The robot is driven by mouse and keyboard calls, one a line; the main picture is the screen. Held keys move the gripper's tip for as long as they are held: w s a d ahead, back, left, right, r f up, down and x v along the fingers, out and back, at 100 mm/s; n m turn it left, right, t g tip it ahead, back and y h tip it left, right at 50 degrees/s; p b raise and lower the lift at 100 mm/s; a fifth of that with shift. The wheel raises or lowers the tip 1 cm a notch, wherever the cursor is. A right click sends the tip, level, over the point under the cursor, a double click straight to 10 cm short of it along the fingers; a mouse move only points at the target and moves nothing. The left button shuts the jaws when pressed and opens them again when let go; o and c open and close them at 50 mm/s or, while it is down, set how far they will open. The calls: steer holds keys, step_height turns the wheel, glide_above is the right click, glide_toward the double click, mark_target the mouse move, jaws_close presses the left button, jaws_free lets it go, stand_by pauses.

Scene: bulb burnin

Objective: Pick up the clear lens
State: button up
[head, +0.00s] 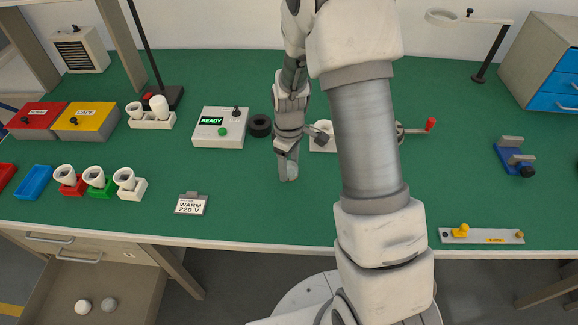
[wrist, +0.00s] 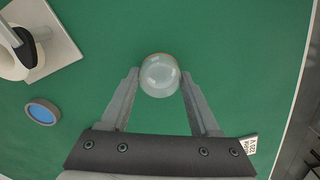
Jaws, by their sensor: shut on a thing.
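The clear lens (wrist: 160,75) is a round, glassy, see-through dome with a pale rim, seen in the wrist view. My gripper (wrist: 160,88) is shut on it, with one fingertip against each side. In the head view my gripper (head: 288,172) points down over the green bench, right of the READY box; the lens cannot be made out clearly there. The wrist view does not clearly show whether the lens touches the bench.
A blue disc with a tan rim (wrist: 42,112) lies beside a white-based fixture (wrist: 60,45). The READY box (head: 220,128), a black ring (head: 260,126) and the WARM 220 V sign (head: 191,205) stand left of my gripper. An open drawer (head: 130,295) holds two balls.

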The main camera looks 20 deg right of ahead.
mark_target(289, 166)
step_height(289, 166, up, 4)
steer(key=shift+f, duration=0.15)
steer(key=s+d+r+p, duration=0.3)
steer(key=s+r+p, duration=0.2)
steer(key=s+r, duration=0.6)
steer(key=shift+d+r, duration=0.2)
steer(key=shift+r, duration=0.1)
stand_by(0.3)
steer(key=shift+s+f, duration=0.15)
